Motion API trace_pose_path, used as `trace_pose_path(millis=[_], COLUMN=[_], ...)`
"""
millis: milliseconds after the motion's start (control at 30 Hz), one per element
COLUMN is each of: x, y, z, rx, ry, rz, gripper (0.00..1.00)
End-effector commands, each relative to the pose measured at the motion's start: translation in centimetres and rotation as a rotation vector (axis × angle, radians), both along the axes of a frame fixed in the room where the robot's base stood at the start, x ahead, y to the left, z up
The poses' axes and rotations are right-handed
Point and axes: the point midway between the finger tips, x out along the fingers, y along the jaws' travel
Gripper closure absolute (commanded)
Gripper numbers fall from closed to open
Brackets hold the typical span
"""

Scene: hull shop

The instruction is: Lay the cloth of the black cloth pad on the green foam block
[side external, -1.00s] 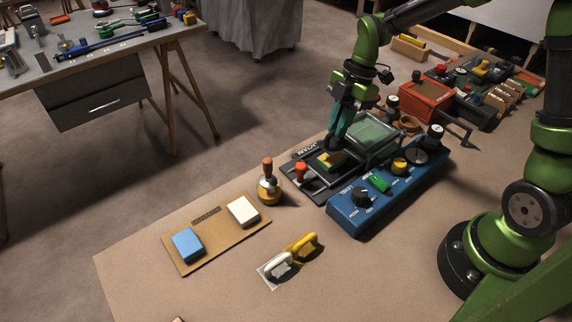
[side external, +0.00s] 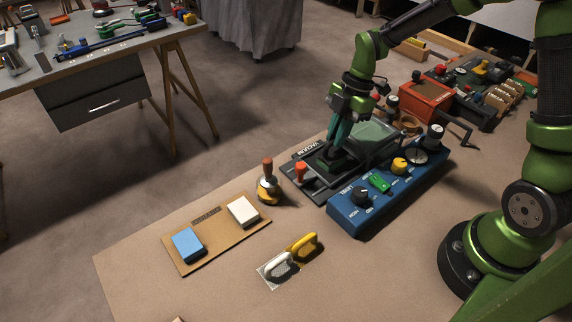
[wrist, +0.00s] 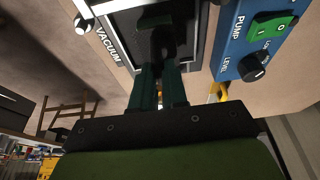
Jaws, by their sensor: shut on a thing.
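My gripper (side external: 335,152) is low over the black-framed tray of the bench device in the side view. In the wrist view its two teal fingers (wrist: 162,68) are shut on the dark black cloth pad (wrist: 163,42). The green foam block (wrist: 157,19) shows just beyond the pad in the wrist view, inside the dark frame. In the side view a dark green patch of the block (side external: 322,168) shows under the fingers. The pad is at the block, but its underside is hidden, so I cannot tell whether the cloth touches it.
A blue pump control box (side external: 388,188) with knobs and a green switch stands close in front. A red knob (side external: 301,172) is left of the tray.

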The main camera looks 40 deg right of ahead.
Motion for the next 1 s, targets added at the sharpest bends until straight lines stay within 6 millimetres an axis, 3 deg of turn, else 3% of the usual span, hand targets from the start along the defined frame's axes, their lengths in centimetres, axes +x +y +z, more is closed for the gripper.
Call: trace_pose_path(millis=[1000], x=[0.01], y=[0.01], z=[-0.55], rx=[0.0], ry=[0.001], rz=[0.0], gripper=[1.0])
